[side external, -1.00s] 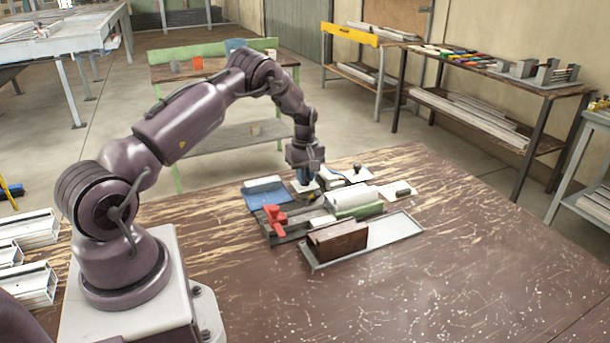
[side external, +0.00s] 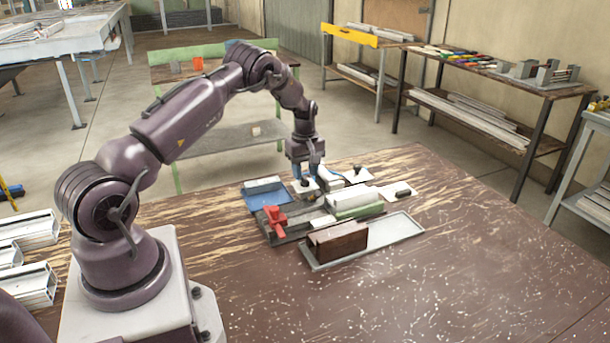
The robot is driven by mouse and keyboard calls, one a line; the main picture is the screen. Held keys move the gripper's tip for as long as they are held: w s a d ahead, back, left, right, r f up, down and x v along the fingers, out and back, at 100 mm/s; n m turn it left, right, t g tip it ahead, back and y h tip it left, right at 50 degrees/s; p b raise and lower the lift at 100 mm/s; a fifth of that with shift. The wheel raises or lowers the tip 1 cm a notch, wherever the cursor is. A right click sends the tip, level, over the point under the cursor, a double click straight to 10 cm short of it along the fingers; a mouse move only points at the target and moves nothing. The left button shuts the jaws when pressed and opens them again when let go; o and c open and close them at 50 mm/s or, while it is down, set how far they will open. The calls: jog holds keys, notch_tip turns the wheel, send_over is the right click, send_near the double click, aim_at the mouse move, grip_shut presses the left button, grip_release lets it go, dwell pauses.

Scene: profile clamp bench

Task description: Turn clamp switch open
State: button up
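The clamp switch appears to be the red lever (side external: 274,218) on the dark clamp fixture (side external: 290,234), at the left of the group of parts on the brown bench. My gripper (side external: 309,180) points down behind the fixture, to the right of and beyond the red lever, apart from it. Its two blue fingers look spread, with no part visible between them. The fingertips are small and close to pale plates behind them, so whether they touch anything cannot be told.
A blue mat (side external: 266,195) with a grey profile lies left of my gripper. A white cylinder (side external: 350,196) and a green block (side external: 360,211) lie to the right. A brown block (side external: 337,241) stands in a grey tray (side external: 398,232) in front. The bench's right front is clear.

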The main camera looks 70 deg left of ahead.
aim_at(304, 178)
notch_tip(304, 178, up, 11)
dwell(0.3)
jog(key=shift+r, duration=0.1)
jog(key=s+d+r+m+t, duration=0.2)
jog(key=s+d+r+m, duration=0.4)
jog(key=d, duration=0.4)
jog(key=s+d+r+m+t, duration=0.1)
jog(key=s+d+r+m, duration=0.5)
jog(key=s+d, duration=0.3)
jog(key=s+d+r+m+t, duration=0.2)
jog(key=s+d+r+m, duration=0.4)
jog(key=d, duration=0.7)
jog(key=shift+s+r+t, duration=0.15)
jog(key=shift+s+t, duration=0.15)
jog(key=shift+s, duration=0.65)
